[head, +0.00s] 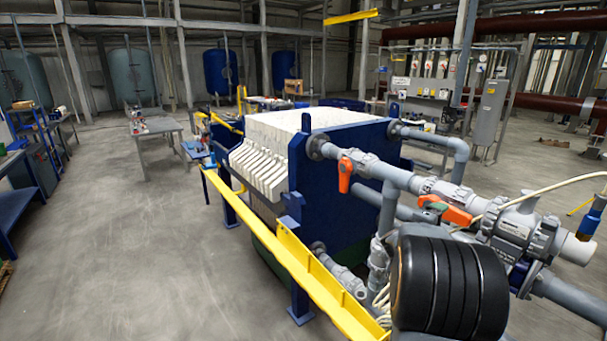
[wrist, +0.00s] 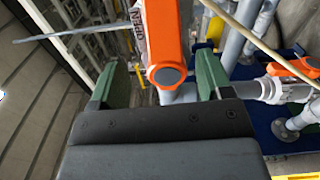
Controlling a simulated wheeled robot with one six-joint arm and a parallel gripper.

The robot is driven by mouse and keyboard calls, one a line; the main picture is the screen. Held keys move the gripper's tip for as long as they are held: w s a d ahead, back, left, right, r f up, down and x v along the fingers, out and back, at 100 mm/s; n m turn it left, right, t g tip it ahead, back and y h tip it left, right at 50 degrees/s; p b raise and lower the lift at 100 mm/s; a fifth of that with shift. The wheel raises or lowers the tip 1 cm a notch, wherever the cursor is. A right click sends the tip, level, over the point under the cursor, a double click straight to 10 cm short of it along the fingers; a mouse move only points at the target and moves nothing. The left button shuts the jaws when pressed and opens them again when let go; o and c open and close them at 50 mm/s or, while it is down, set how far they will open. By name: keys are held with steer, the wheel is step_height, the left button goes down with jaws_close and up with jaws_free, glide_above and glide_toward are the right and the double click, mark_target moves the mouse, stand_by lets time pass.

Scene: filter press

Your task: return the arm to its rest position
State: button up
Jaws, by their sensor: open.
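My gripper (wrist: 160,66) shows in the wrist view with its two green fingers wide apart. An orange valve handle (wrist: 162,35) with lettering on its side appears between the fingers and beyond the dark gripper body. No finger visibly touches it; its distance is hard to judge. A second orange handle (wrist: 292,69) on a grey valve lies to the right, outside the fingers. In the head view, a black ribbed part of my arm (head: 450,288) is low at the right, in front of the pipes.
The filter press (head: 335,170) has white plates and a blue end plate. Grey pipes with orange handles (head: 345,175) (head: 446,209) run right from it, close to my arm. A yellow rail (head: 262,235) runs along its left side. The floor (head: 130,260) at left is clear.

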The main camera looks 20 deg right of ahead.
steer(key=shift+m, duration=0.3)
steer(key=w+a+f+m+t+y, duration=0.2)
steer(key=w+a+f+m+y, duration=0.1)
steer(key=a+f+y, duration=0.3)
steer(key=w+a+f+m+t+y, duration=0.2)
steer(key=a+f+y, duration=0.3)
steer(key=a, duration=0.4)
steer(key=s+a+g+y+b, duration=0.1)
steer(key=s+a+y, duration=0.1)
steer(key=s+a, duration=0.3)
steer(key=s+a+n+g+y+b, duration=0.1)
steer(key=s+a, duration=0.5)
steer(key=a, duration=0.6)
steer(key=s+a+g+y+b, duration=0.1)
steer(key=s+a+y+b, duration=0.1)
steer(key=s+a, duration=0.3)
steer(key=shift+s+a+r+n+g+y, duration=0.25)
steer(key=shift+a+y, duration=0.45)
steer(key=shift+a, duration=1.5)
